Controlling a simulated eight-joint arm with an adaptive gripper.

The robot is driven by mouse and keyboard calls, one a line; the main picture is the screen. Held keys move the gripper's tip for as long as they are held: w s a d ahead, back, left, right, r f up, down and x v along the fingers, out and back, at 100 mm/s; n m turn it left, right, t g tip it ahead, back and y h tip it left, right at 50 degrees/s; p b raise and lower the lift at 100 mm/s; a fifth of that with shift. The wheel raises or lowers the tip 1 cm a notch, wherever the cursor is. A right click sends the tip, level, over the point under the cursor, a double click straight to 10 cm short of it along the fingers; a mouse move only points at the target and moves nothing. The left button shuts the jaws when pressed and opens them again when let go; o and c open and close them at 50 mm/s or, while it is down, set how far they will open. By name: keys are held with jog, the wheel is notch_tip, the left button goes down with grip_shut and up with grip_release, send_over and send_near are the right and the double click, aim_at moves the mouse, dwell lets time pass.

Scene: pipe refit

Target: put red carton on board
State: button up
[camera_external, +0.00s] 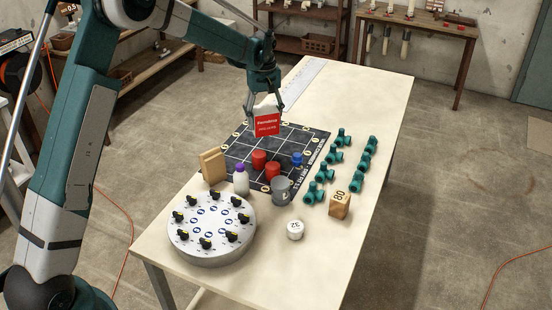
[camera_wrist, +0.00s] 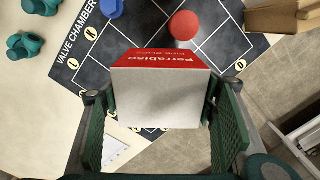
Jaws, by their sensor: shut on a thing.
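The red carton (camera_external: 266,123), red with a white upper part and white lettering, is held in my gripper (camera_external: 267,105). It hangs over the far part of the black gridded board (camera_external: 310,144). In the wrist view the carton (camera_wrist: 158,90) sits between the two green finger pads of my gripper (camera_wrist: 160,115), its pale face toward the camera. The board (camera_wrist: 100,52) shows behind and below it. The carton looks raised above the board; the exact gap is hard to tell.
A grey mug (camera_external: 282,190), a purple-capped bottle (camera_external: 241,180) and wooden blocks (camera_external: 212,166) stand nearby. Teal pipe fittings (camera_external: 333,156) line the right. A round dial plate (camera_external: 211,226) is in front.

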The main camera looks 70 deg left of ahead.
jog(key=s+a, duration=0.2)
jog(key=a, duration=0.5)
jog(key=shift+a+f+n, duration=0.2)
jog(key=shift+a+n, duration=0.15)
jog(key=shift+n, duration=0.05)
jog(key=shift+f, duration=0.1)
send_over(254, 144)
jog(key=shift+f, duration=3.05)
jog(key=shift+f+b, duration=0.35)
jog(key=shift+f, duration=1.5)
jog(key=shift+f, duration=0.15)
jog(key=o, duration=1)
jog(key=shift+o, duration=0.2)
